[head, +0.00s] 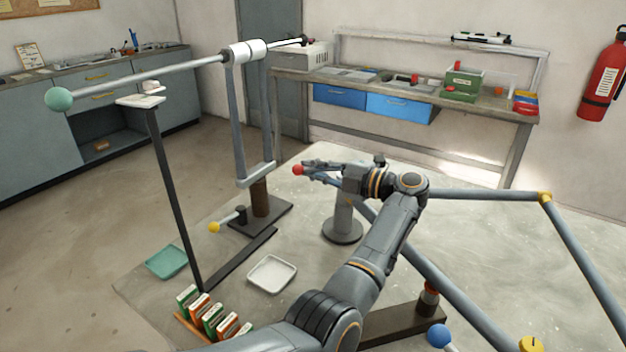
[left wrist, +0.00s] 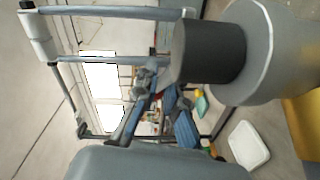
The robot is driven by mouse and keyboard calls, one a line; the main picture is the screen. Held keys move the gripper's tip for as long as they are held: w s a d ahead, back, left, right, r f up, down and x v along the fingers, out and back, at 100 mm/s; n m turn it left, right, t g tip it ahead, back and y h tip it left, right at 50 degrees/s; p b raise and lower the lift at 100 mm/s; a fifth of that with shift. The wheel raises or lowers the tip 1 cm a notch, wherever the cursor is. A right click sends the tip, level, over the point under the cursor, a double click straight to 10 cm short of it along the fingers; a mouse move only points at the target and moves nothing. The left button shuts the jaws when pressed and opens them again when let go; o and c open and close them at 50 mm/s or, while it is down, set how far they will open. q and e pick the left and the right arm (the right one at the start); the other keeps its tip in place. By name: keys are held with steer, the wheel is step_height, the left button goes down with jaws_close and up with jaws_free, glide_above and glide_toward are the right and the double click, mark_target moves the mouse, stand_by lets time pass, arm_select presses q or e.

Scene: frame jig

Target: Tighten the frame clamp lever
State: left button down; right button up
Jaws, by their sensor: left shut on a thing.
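The frame clamp (head: 343,222) is a grey post on a round base on the pale table, right of the table's middle. Its lever ends in a red ball knob (head: 298,170) pointing left. My left gripper (head: 316,171) is shut on the lever just behind the knob, and its fingers hide most of the lever. In the left wrist view, my left gripper (left wrist: 152,106) shows beside a dark cylinder and a grey round base; the knob is not clear there. Grey frame tubes (head: 485,195) meet at a yellow corner (head: 545,197) on the right. My right gripper is not in view.
A long rod with a green ball (head: 58,98) lies across tall supports at the left. A lever with a yellow knob (head: 214,227), a white tray (head: 272,274), a green tray (head: 167,262) and several small boxes (head: 211,318) stand below. A blue ball (head: 438,335) is at the front.

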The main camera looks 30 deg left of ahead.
arm_select(q)
steer(key=shift+s+d+f+n+g+b, duration=0.1)
steer(key=shift+s+d+n+g+b, duration=0.1)
steer(key=shift+g+b, duration=0.15)
steer(key=shift+s+d+n+g+b, duration=0.1)
steer(key=shift+n+g+b, duration=0.15)
steer(key=shift+g, duration=0.2)
steer(key=c, duration=1.4)
jaws_free()
steer(key=shift+w+a, duration=0.1)
steer(key=d, duration=0.7)
steer(key=shift+w+d+r, duration=0.2)
steer(key=shift+d+r, duration=0.05)
